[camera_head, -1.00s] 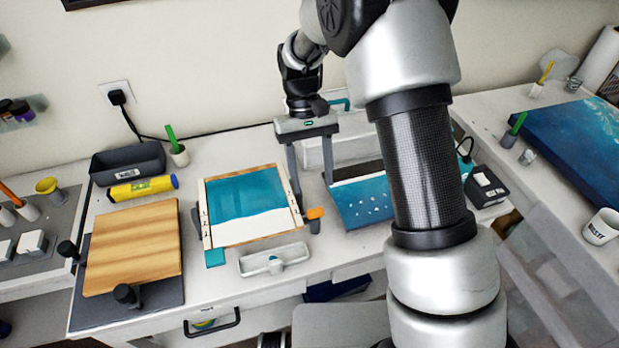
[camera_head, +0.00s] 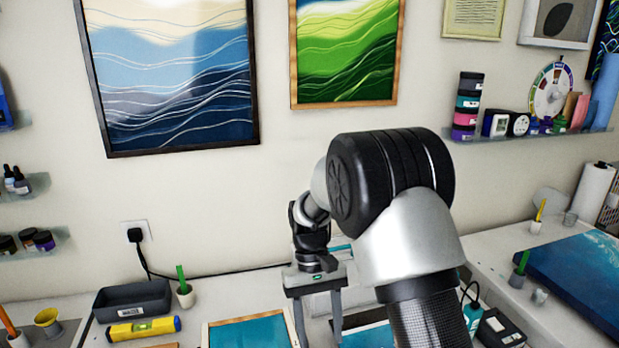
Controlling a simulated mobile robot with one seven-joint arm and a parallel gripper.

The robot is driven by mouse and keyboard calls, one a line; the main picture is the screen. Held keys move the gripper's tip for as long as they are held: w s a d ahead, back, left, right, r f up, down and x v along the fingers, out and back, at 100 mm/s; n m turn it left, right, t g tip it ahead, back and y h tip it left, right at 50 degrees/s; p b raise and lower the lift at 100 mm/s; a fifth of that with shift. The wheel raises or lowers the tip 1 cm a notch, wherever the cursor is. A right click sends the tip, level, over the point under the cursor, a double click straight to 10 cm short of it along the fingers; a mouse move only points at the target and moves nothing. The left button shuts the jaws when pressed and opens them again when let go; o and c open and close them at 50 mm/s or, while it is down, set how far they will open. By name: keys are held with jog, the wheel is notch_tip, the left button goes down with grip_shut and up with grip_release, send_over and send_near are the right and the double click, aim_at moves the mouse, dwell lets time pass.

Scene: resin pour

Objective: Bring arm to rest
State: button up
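My gripper (camera_head: 319,338) hangs pointing down at the end of my arm, over the back part of the workbench. Its two fingers are spread apart, and I see nothing between the parts that show. The fingertips are at or below the lower picture edge. To its left lies a wood-framed blue panel (camera_head: 250,332), cut off by that edge. My own forearm and elbow fill the middle right and hide much of the bench behind.
A dark tray (camera_head: 133,300), a yellow level (camera_head: 143,329) and a small pot with a green stick (camera_head: 185,293) stand left. A black box (camera_head: 500,330) stands right. A large blue painting (camera_head: 580,275) lies on the right bench. Pictures and shelves line the wall.

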jog(key=s+d+r+m+t+y, duration=0.1)
jog(key=s+d+r+t, duration=0.2)
jog(key=r, duration=0.5)
jog(key=s+d+r+t, duration=0.2)
jog(key=s+d+r, duration=0.2)
jog(key=r, duration=0.4)
jog(key=s+d+r+m+t, duration=0.1)
jog(key=s+d+r+t, duration=0.1)
jog(key=s, duration=0.3)
jog(key=s+d+r+m+t, duration=0.1)
jog(key=s+d+r+t, duration=0.1)
jog(key=s, duration=0.4)
jog(key=shift+s+d+r+t, duration=0.3)
jog(key=shift+d+r+t, duration=0.15)
jog(key=shift+r, duration=0.25)
